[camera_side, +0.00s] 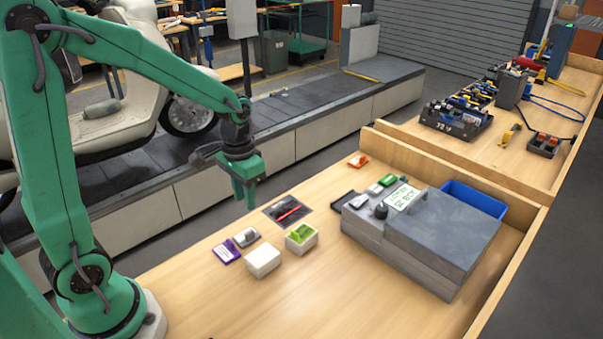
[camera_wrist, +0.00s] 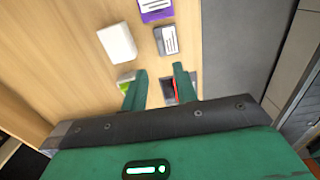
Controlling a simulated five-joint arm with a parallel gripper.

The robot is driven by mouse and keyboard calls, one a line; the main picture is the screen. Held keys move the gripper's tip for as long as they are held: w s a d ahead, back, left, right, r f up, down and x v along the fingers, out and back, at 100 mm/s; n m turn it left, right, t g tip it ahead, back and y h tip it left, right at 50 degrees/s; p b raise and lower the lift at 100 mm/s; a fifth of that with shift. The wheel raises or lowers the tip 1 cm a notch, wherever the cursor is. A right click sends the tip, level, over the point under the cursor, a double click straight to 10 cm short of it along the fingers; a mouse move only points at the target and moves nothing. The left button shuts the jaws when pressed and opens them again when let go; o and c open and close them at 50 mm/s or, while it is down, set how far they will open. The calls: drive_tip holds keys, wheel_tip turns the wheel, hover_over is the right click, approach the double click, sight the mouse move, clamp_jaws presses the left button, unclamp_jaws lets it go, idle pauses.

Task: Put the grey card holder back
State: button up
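A small grey holder with a white label (camera_side: 247,237), which looks like the card holder, lies on the wooden bench beside a purple card (camera_side: 227,250). In the wrist view the grey holder (camera_wrist: 167,39) lies beyond my fingertips, below the purple card (camera_wrist: 155,8). My gripper (camera_side: 246,203) hangs above the bench, pointing down, near a dark tray with a red pen (camera_side: 272,209). In the wrist view my gripper's fingers (camera_wrist: 159,78) are apart with nothing held between them. The right finger partly hides the dark tray (camera_wrist: 168,91).
A white box (camera_side: 263,260) and a green-topped white box (camera_side: 301,235) stand near the grey holder. A large grey metal box (camera_side: 440,235), a blue bin (camera_side: 473,197) and small items fill the bench's right side. The front of the bench is clear.

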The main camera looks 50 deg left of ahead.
drive_tip(key=shift+r, duration=0.6)
drive_tip(key=s+d+r+t, duration=0.3)
drive_tip(key=s+r+t, duration=0.2)
drive_tip(key=s+r, duration=0.6)
drive_tip(key=shift+d+r+t, duration=0.2)
drive_tip(key=shift+t, duration=0.1)
idle(0.3)
drive_tip(key=shift+c, duration=0.2)
idle(1.0)
